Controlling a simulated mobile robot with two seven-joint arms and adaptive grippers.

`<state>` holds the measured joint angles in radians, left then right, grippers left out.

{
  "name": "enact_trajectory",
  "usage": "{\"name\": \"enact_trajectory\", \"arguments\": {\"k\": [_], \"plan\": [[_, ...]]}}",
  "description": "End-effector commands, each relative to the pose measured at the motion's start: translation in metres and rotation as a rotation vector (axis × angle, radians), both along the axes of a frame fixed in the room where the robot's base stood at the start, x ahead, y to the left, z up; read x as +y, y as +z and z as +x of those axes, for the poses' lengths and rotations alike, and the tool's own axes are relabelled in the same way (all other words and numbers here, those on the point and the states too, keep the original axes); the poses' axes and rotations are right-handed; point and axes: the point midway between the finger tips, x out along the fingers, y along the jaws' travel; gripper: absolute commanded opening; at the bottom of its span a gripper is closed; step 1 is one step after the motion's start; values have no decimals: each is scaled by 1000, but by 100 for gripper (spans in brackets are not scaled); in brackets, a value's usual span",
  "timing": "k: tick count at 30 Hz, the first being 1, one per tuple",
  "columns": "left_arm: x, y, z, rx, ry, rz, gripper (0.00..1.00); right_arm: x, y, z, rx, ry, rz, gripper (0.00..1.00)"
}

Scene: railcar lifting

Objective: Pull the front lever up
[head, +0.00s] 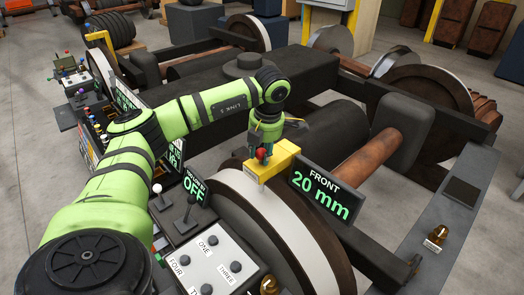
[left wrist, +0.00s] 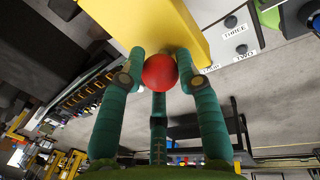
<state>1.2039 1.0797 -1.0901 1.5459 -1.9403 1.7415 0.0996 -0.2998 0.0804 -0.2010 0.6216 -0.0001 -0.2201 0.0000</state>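The green left arm ends in my left gripper (head: 265,137), above a yellow block (head: 271,161) on top of the wheel. A red ball knob (head: 262,154) shows at the block's side. In the left wrist view, the teal fingers of my left gripper (left wrist: 160,62) close in around the red ball knob (left wrist: 160,72), tips against its sides, with the yellow block (left wrist: 165,25) behind it. A sign reading FRONT 20 mm (head: 327,188) stands right of the block. A lever with a white knob (head: 158,189) and a dark lever (head: 190,203) stand near an OFF display. My right gripper is not in view.
The OFF display (head: 194,188) and a white panel with numbered knobs (head: 212,266) are below the arm. Rail wheels and a dark frame (head: 200,75) fill the middle. A grey beam (head: 452,205) runs along the right. Open floor shows at the upper left.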

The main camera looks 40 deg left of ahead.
Motion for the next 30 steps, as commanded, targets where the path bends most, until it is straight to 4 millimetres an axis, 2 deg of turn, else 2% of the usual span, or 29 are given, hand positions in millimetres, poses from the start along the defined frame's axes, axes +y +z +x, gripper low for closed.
{"name": "enact_trajectory", "arguments": {"k": [5,12,21,22,23,30], "plan": [[0,6,1,-3,0,0,0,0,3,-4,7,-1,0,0],[0,43,1,-5,-1,-1,0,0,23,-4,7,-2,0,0],[1,45,2,-9,0,1,0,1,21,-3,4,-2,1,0],[1,46,2,-9,1,1,45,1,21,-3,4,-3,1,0],[1,46,2,-10,1,1,57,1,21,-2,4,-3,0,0],[0,44,1,-5,0,1,58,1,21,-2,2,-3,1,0]]}}
